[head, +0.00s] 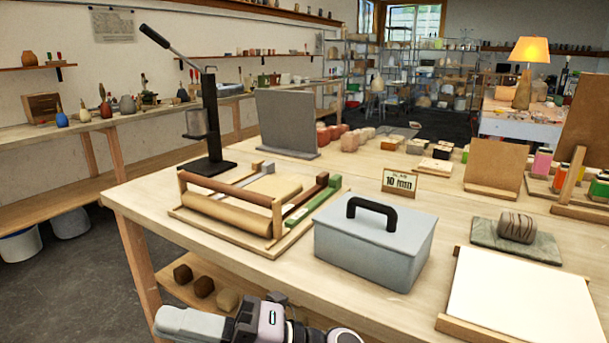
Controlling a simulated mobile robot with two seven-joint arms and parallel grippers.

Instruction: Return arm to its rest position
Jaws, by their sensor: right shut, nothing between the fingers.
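My right gripper (277,298) shows at the bottom edge, left of the middle, in the head view. It is shut and empty. It is in front of the workbench (420,205), near its front edge, and touches nothing that I can see. Part of my grey and black right arm shows around it, cut off by the bottom of the picture. My left gripper is not in view.
A grey metal box (375,245) with a black handle and a wooden roller frame (228,208) stand near the front edge. A black lever press (207,125) stands behind. A white board (520,300) lies at right. Brown blocks (203,287) sit on the lower shelf.

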